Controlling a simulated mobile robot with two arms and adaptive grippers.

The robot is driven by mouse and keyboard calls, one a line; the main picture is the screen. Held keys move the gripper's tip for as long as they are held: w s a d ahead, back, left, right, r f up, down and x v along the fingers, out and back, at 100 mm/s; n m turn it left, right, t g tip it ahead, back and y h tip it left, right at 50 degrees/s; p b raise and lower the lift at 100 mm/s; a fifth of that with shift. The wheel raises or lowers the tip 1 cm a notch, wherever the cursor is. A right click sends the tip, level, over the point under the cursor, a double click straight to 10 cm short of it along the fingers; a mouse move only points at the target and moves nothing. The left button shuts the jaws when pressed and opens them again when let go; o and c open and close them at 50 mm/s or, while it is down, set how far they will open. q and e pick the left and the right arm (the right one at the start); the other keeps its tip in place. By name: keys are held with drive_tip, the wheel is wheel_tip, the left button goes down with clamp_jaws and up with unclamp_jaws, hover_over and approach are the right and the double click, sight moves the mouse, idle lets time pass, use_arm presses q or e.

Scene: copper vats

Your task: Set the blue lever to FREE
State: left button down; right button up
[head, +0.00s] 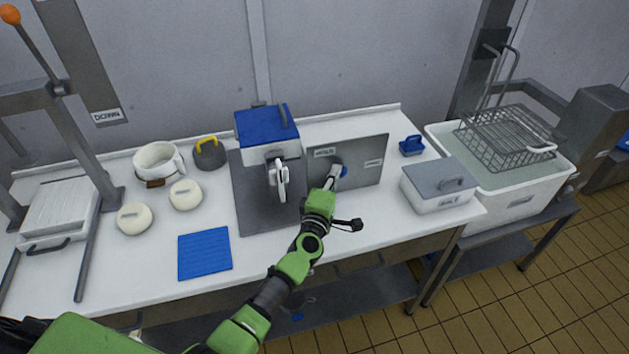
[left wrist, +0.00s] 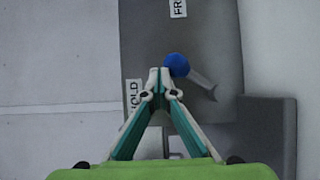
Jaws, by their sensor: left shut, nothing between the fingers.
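The blue lever's round blue knob (head: 344,171) shows at the middle of an upright grey plate (head: 362,149) on the counter. In the left wrist view the blue knob (left wrist: 177,65) sits on a short grey lever arm (left wrist: 203,84). A HOLD label (left wrist: 133,96) and a partly cut-off label reading "FR" (left wrist: 178,8) are on the plate; the knob lies between them. My left gripper (head: 334,178) is shut and empty, its fingertips (left wrist: 160,72) right beside the knob on the HOLD side. I cannot tell whether they touch. My right gripper is not in view.
A blue-lidded machine (head: 267,129) stands left of the plate. A grey-lidded box (head: 438,184) and a small blue-handled item (head: 411,146) are to its right. A blue mat (head: 204,254) lies at the counter's front. A water-filled basin (head: 540,190) with a wire basket is at the far right.

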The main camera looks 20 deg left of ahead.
use_arm(q)
drive_tip(key=shift+w+d+f+b, duration=0.25)
drive_tip(key=shift+w+d+b, duration=0.05)
drive_tip(key=shift+d, duration=0.15)
drive_tip(key=shift+w+d+f+b, duration=0.2)
drive_tip(key=shift+w+d+b, duration=0.1)
drive_tip(key=shift+d, duration=0.15)
drive_tip(key=shift+w+d+f+b, duration=0.6)
drive_tip(key=shift+d+f+b, duration=0.1)
drive_tip(key=shift+d+b, duration=0.2)
